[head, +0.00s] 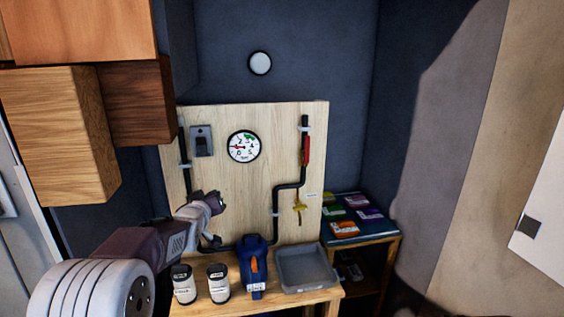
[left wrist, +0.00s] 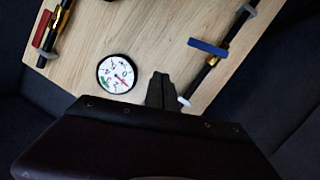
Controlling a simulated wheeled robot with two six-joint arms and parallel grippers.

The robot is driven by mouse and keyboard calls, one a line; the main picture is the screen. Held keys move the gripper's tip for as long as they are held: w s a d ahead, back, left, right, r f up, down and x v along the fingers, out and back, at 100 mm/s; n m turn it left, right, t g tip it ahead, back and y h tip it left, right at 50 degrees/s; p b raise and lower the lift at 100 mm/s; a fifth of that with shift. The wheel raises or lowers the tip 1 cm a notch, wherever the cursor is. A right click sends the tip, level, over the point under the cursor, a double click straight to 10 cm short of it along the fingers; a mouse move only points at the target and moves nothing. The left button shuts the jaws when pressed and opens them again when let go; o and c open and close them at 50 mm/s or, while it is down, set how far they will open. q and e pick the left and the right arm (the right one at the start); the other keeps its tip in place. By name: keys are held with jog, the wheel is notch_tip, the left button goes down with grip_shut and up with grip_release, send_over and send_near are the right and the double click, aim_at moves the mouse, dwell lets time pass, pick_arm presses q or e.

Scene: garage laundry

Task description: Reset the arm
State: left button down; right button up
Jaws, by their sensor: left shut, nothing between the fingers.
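My left arm comes in from the lower left in the head view. Its gripper (head: 216,203) is in front of the lower left part of the wooden board (head: 260,190), below the switch and gauge. In the left wrist view the dark fingers (left wrist: 161,90) are together and empty, with the board (left wrist: 150,35) behind them. I cannot tell how far they are from the board. The arm hides part of the left pipe in the head view. My right gripper is in neither view.
The board carries a gauge (head: 244,146), a switch (head: 202,140), a red handle (head: 306,151) and a yellow valve (head: 299,207). A blue handle (left wrist: 208,47) shows in the wrist view. Below stand two jars (head: 218,285), a blue tool (head: 254,268) and a grey tray (head: 303,268). Wooden cabinets (head: 60,135) hang upper left.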

pick_arm(q)
jog(key=s+d+f+m+g+h, duration=0.1)
jog(key=s+d+f+g, duration=0.25)
jog(key=s+f, duration=0.4)
jog(key=s+d+f+m+g+h, duration=0.1)
jog(key=s+d+f+g, duration=0.25)
jog(key=s+f, duration=0.4)
jog(key=s+d+f+m+g, duration=0.1)
jog(key=s+f+g, duration=0.2)
jog(key=s, duration=0.7)
jog(key=s+f+m+g, duration=0.2)
jog(key=s+f+g, duration=0.2)
jog(key=s+f, duration=0.4)
jog(key=s, duration=0.3)
jog(key=shift+s+d, duration=0.15)
jog(key=shift+d, duration=0.2)
